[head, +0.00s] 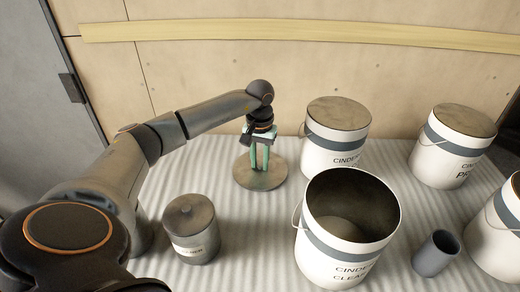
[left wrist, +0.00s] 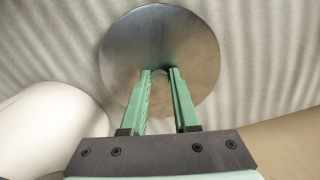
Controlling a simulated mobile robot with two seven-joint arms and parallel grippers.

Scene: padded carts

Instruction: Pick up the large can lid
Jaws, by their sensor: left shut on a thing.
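The large can lid (head: 246,180) is a round, flat, dark metal disc on the padded cart top, left of the open white can. It also shows in the left wrist view (left wrist: 128,52). My left gripper (head: 260,164) points down over its middle, its green fingers (left wrist: 160,73) shut on a small knob at the lid's centre. The knob is mostly hidden between the fingertips. Whether the lid touches the padding or is just above it, I cannot tell. My right gripper is not in view.
The open white can (head: 312,252) stands right of the lid. Lidded white cans (head: 325,157) (head: 432,168) stand behind. A small lidded grey pot (head: 192,247) is front left, a dark cup (head: 434,256) front right. A wooden wall closes the back.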

